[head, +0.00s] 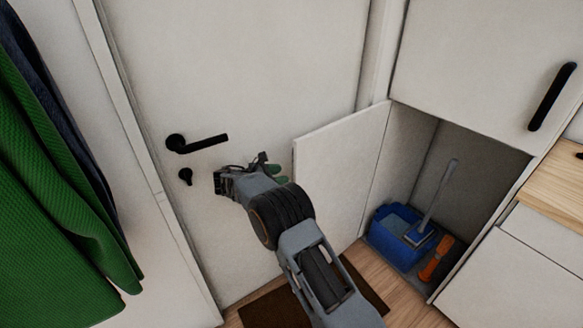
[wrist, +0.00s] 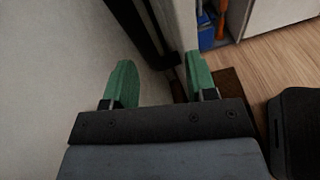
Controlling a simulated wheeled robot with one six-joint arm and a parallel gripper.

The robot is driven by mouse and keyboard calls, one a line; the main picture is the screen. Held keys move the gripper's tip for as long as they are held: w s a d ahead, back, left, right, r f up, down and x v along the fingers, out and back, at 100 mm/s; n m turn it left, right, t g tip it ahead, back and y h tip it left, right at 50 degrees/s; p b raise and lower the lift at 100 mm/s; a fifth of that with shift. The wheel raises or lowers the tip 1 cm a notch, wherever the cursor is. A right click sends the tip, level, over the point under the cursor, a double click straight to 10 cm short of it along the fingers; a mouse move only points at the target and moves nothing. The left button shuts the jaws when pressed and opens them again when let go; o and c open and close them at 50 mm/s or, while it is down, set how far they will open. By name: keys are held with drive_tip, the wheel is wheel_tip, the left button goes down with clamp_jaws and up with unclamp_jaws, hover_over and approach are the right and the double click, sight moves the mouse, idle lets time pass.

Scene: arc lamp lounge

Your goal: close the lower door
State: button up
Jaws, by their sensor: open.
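The lower door (head: 338,170) is a plain white panel on the right-hand cabinet. It stands swung wide open to the left, showing the inside of the lower compartment (head: 405,150). My gripper (head: 276,172) is open and empty, just left of the door's free edge in the head view. My arm hides part of the door's lower left. In the wrist view the two green fingers of my gripper (wrist: 161,82) stand apart with nothing between them. A pale upright panel beyond the right finger may be the lower door; I cannot tell for sure.
A blue bucket (head: 393,239), a brush and an orange-handled tool (head: 436,257) stand inside the compartment. A closed white room door (head: 250,60) with a black handle (head: 200,143) is behind my gripper. Green clothing (head: 50,190) hangs at left. A brown mat (head: 262,312) lies below.

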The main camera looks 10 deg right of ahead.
drive_tip(key=w+d+r+n+t+h, duration=0.1)
drive_tip(key=w+d+h, duration=0.1)
drive_tip(key=w+d, duration=0.2)
drive_tip(key=shift+w+d+r+n, duration=0.2)
drive_tip(key=shift+d+r+n, duration=0.1)
drive_tip(key=shift+d, duration=0.4)
drive_tip(key=shift+c, duration=0.2)
clamp_jaws()
